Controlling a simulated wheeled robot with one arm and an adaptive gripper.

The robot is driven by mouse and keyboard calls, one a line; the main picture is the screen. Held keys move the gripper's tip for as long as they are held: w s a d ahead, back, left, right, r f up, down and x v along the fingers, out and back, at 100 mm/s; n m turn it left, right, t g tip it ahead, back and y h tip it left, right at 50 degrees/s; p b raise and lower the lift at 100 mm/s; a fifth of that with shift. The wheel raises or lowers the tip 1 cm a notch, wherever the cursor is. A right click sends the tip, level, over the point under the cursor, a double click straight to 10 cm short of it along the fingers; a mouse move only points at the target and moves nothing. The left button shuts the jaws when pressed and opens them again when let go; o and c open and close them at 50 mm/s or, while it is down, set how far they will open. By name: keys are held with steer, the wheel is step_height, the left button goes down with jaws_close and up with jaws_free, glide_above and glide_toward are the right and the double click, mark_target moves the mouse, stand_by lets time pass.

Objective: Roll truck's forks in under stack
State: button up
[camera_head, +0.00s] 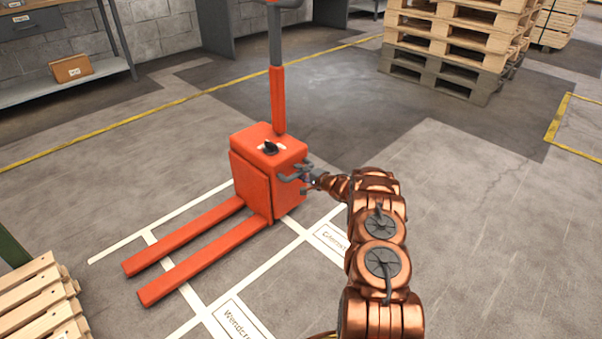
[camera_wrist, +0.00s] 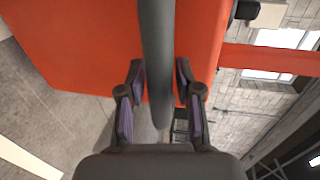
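The orange pallet truck (camera_head: 268,178) stands upright on the floor left of my arm. Its two forks (camera_head: 205,262) lie low and point to the lower left. A grey bar (camera_wrist: 158,55) on the truck's body runs between my fingers in the wrist view. My gripper (camera_wrist: 160,98) is open around this bar, with a gap on each side. In the head view my gripper (camera_head: 303,178) is at the truck's right side. A stack of wooden pallets (camera_head: 455,35), with a dark one at the bottom, stands at the upper right, apart from the truck.
More wooden pallets (camera_head: 38,305) show at the lower left edge, near the fork tips' side. White floor lines and labels (camera_head: 238,322) lie under and beside the truck. A grey shelf (camera_head: 65,82) stands at the upper left. The floor right of my arm is clear.

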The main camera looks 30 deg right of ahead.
jaws_close()
steer(key=shift+a, duration=0.1)
stand_by(0.3)
